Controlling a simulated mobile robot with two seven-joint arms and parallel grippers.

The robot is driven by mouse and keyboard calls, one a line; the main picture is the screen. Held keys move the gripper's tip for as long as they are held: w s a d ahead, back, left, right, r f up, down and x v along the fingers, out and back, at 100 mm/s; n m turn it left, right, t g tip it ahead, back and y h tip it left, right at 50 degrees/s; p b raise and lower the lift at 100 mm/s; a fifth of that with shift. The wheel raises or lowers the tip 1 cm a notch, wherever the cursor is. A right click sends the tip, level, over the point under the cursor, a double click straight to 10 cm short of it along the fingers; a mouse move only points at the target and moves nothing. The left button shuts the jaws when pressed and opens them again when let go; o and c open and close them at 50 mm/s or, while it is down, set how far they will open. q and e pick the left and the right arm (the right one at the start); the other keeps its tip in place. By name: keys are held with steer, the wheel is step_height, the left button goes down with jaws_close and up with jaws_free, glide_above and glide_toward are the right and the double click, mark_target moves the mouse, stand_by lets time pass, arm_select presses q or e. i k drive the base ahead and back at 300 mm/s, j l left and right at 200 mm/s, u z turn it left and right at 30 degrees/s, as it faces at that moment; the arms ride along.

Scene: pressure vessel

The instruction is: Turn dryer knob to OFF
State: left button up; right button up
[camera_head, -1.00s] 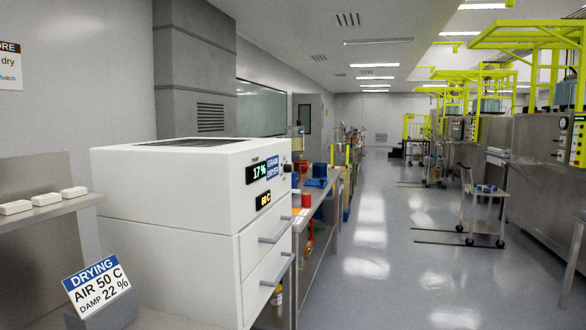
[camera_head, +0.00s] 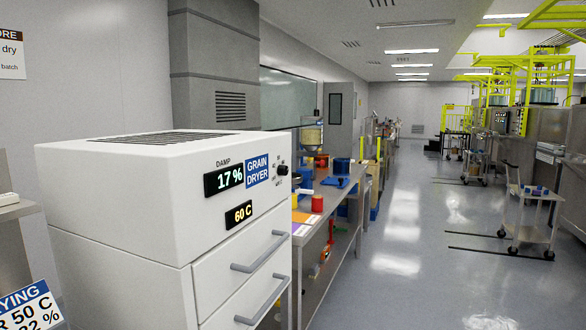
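The grain dryer (camera_head: 120,210) is a white box at the left front, with its front panel facing right. Its black knob (camera_head: 283,170) sits at the right end of the panel, beside the blue GRAIN DRYER label (camera_head: 258,172). The markings around the knob are too small to read. The damp display (camera_head: 224,180) reads 17 %, and the lower display (camera_head: 239,215) reads 60 C. Neither of my grippers is in view.
The dryer's drawer handles (camera_head: 258,252) stick out toward the aisle. A steel bench (camera_head: 335,215) with red and blue items stands beyond it. A drying sign (camera_head: 30,308) is at lower left. The aisle floor (camera_head: 400,250) is clear; a cart (camera_head: 530,220) stands right.

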mark_target(282, 170)
steer(key=i+l+u, duration=0.1)
steer(key=i+l, duration=0.25)
steer(key=i+l+u, duration=0.1)
steer(key=i+l, duration=0.2)
steer(key=l, duration=0.15)
